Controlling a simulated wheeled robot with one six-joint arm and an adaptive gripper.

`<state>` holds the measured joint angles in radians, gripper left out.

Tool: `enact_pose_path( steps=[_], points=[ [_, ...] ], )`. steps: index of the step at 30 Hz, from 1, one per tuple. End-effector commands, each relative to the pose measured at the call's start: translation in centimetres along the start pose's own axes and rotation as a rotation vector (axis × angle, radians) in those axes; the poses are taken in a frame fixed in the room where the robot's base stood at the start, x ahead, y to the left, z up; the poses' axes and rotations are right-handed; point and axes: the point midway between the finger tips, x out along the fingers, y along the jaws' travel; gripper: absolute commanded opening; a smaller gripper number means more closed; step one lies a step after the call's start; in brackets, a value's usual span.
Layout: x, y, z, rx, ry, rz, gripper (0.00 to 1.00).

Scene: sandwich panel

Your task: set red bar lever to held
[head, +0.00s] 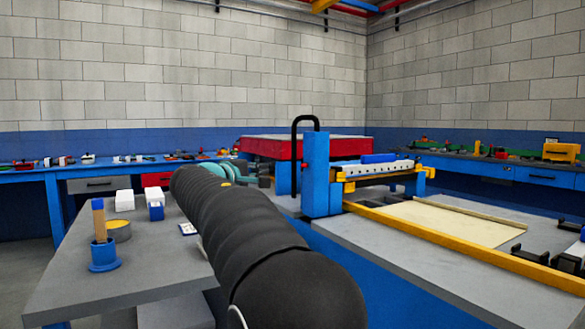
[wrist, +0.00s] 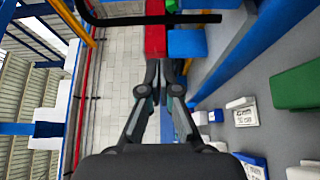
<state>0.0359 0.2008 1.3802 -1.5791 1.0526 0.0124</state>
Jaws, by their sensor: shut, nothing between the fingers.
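My gripper (wrist: 165,68) is shut and empty in the wrist view, with its fingertips together just below a red block (wrist: 155,38) and a blue block (wrist: 187,43). A black bar (wrist: 140,20) with a bent end crosses in front of the red block. I cannot tell whether the fingertips touch any of these. In the head view, a black loop handle (head: 305,120) rises from a blue post (head: 316,175). My arm hides most of the gripper there. No lever marked as the red bar lever can be made out for certain, nor its position.
A grey bench (head: 150,265) at left carries a blue cup (head: 104,256) with a brush-like stick and white boxes (head: 155,208). A red-sided table (head: 270,148) stands behind. At right, a yellow rail (head: 450,255) borders a cream sheet (head: 440,222).

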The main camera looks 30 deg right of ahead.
Motion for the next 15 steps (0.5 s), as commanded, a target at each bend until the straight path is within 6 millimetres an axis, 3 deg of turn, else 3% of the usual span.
enact_pose_path(
  steps=[8,15],
  points=[
    [0.9,0.0,0.0,-0.001,-0.001,-0.002,0.00],
    [4.8,0.1,0.1,0.000,-0.003,-0.002,0.00]
  ],
)
